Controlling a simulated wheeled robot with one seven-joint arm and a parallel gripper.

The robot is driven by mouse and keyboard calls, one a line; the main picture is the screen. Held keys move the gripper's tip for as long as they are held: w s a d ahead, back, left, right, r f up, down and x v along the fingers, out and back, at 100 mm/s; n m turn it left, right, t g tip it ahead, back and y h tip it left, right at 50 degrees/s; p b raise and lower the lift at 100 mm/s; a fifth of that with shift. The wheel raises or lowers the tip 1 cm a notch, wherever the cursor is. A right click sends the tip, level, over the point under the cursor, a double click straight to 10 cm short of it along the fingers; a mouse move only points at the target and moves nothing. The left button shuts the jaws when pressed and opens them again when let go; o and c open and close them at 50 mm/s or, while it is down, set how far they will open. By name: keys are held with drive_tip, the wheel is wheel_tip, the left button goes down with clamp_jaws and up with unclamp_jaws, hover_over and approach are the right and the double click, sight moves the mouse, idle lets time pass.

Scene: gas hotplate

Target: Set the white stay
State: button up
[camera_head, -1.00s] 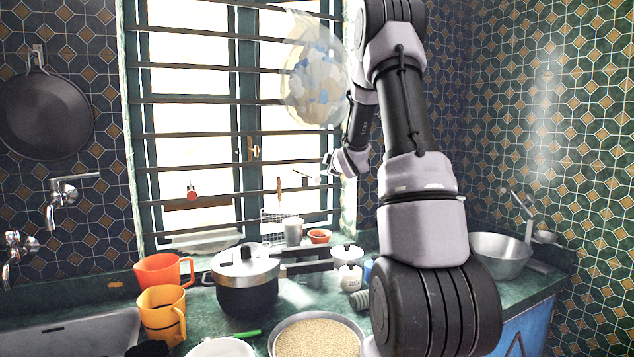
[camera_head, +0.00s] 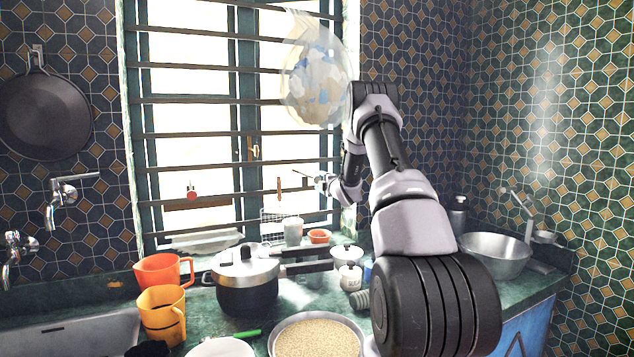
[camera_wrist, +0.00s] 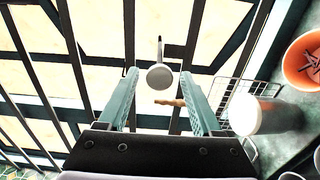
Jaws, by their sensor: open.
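The white stay shows in the wrist view as a round white knob (camera_wrist: 160,76) with a thin dark rod running up from it. It lies between the two fingertips in the picture, with a gap to each side. I cannot tell how far in front of the fingers it is. My gripper (camera_wrist: 159,82) is open with nothing held. In the head view my gripper (camera_head: 328,182) is small and by the right side of the barred window, beside the stay's thin rod (camera_head: 301,174). Contact cannot be made out there.
Window bars (camera_head: 225,134) run close behind. A brown handle (camera_head: 279,186) and a red knob (camera_head: 191,192) are at the window further left. A white cup (camera_wrist: 245,115), wire rack and orange bowl (camera_wrist: 302,62) sit close by. A pressure cooker (camera_head: 245,283) stands on the crowded counter.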

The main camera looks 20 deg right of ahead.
drive_tip(key=shift+w, duration=0.95)
clamp_jaws()
drive_tip(key=shift+s, duration=0.1)
idle(0.7)
